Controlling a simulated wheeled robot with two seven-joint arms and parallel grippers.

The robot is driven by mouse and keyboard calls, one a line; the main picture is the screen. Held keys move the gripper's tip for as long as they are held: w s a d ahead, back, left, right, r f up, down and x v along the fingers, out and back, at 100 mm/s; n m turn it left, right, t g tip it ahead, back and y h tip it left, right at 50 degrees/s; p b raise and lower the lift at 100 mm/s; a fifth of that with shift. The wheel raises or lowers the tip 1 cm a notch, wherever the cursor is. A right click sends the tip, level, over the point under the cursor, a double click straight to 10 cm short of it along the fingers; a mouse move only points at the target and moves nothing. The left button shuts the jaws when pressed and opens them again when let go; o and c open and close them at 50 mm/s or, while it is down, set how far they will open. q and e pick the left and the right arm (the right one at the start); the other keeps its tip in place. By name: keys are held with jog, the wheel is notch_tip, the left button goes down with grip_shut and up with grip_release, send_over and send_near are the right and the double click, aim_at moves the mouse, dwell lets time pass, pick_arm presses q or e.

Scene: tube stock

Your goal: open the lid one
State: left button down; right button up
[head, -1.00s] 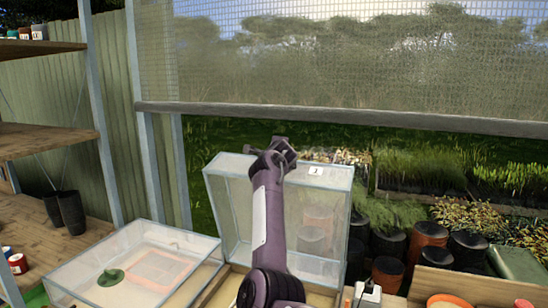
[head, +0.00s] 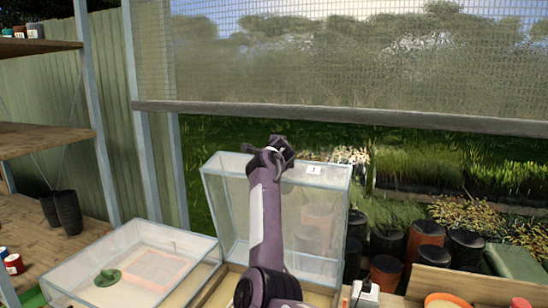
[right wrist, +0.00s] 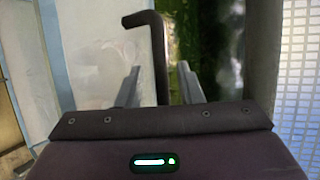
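Lid one is a clear, pale-framed lid (head: 225,190) with a white label marked 1 (head: 313,169). It stands raised, close to upright, over the wooden-floored case (head: 222,292) in the head view. My right arm reaches up in front of it, with my right gripper (head: 271,152) at its top edge. In the right wrist view the gripper fingers (right wrist: 160,87) are apart, on either side of a dark bent bar (right wrist: 157,50); I cannot tell whether they touch it. The lid's pane (right wrist: 95,45) fills the left there. My left gripper is not in view.
A closed clear case (head: 130,225) at left holds a green item (head: 107,277) and an orange-rimmed shape. A wooden shelf (head: 40,140) with dark pots (head: 69,212) stands further left. Several pots and a wooden crate (head: 440,285) are at right. A mesh screen (head: 350,60) stands behind.

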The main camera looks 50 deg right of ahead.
jog(key=b+v, duration=0.3)
jog(key=v, duration=0.4)
jog(key=shift+s+a, duration=0.1)
jog(key=shift+a, duration=0.05)
dwell(0.3)
